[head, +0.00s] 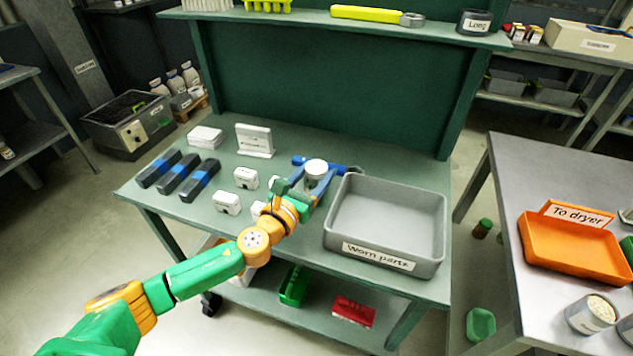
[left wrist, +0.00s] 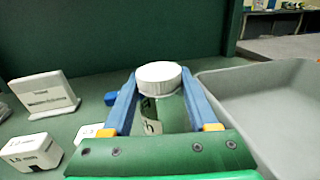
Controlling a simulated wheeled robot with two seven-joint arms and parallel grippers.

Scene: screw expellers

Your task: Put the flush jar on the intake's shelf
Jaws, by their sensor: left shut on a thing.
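A white-lidded jar (head: 316,168) is upright between the fingers of my left gripper (head: 318,175), over the green workbench left of the grey bin. In the left wrist view the jar (left wrist: 160,76) shows its white lid and a greenish body with a partly hidden label that I cannot read, so its name is not confirmed. The blue fingers of the left gripper (left wrist: 158,100) close on it from both sides. I cannot tell whether its base touches the bench. I cannot pick out the intake's shelf for certain. My right gripper is not in view.
The grey "Worn parts" bin (head: 385,262) stands right of the jar and looks empty. White gauge blocks (head: 246,179), a white sign (head: 255,141) and blue-black bars (head: 180,174) lie left. An upper shelf (head: 420,32) runs behind. An orange "To dryer" tray (head: 570,248) sits on the right table.

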